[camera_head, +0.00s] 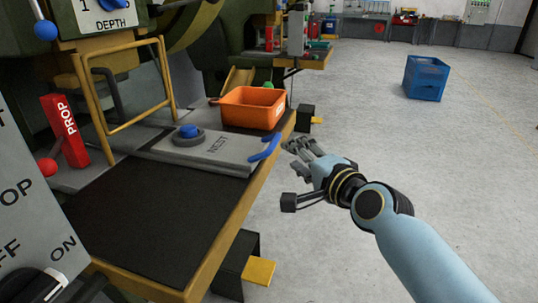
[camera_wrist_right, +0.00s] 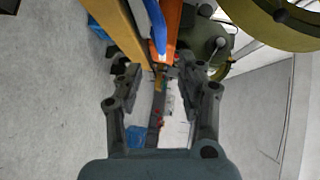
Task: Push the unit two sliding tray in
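The sliding tray (camera_head: 225,152) is a flat grey plate marked NEST on the machine's bench. A blue round piece (camera_head: 190,131) sits in a dark ring on it. Its blue handle (camera_head: 266,148) sticks out at the right end, by the bench edge. In the right wrist view the blue handle (camera_wrist_right: 156,28) shows at the top, beyond the fingers. My right gripper (camera_head: 296,148) is just right of the handle, apart from it. Its fingers are spread and empty in the right wrist view (camera_wrist_right: 158,72). My left gripper is not in view.
An orange bin (camera_head: 252,107) stands behind the tray. A yellow guard frame (camera_head: 128,90) and a red PROP bar (camera_head: 65,130) are at the left. A black mat (camera_head: 150,215) covers the near bench. A blue crate (camera_head: 426,78) stands on the open floor at right.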

